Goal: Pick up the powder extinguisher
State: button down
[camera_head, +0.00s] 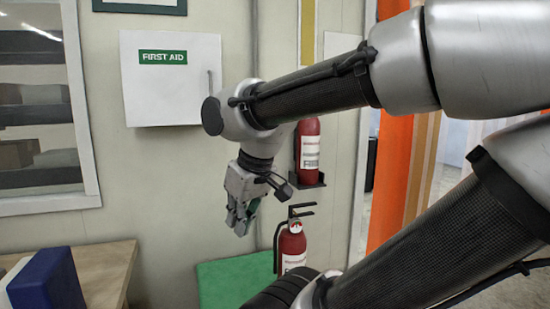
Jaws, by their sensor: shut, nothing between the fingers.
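Two red extinguishers are in view, and I cannot read their labels to tell which is the powder one. The upper extinguisher (309,148) sits upright on a small dark wall bracket (308,182), partly hidden by my arm. The lower extinguisher (291,246) stands upright below it, with a black handle and a gauge at its top; its base is hidden behind my arm. My gripper (240,225) hangs pointing down, left of both extinguishers and apart from them in the picture. Its fingers are shut and empty.
A white first aid cabinet (172,82) is on the wall behind my arm. A green surface (222,284) lies below my gripper. A wooden table (107,268) with a blue object (47,283) is at the lower left. An orange post (391,165) stands at the right.

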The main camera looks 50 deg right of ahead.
aim_at(312, 139)
jog(key=z, duration=1.55)
jog(key=i+l+u, duration=0.1)
jog(key=u, duration=0.25)
jog(key=l+u, duration=0.2)
jog(key=u, duration=0.15)
jog(key=i+l+u, duration=0.15)
jog(key=l+u, duration=0.15)
jog(key=l, duration=0.55)
jog(key=i+l+u, duration=0.1)
jog(key=l+u, duration=0.2)
jog(key=l, duration=0.6)
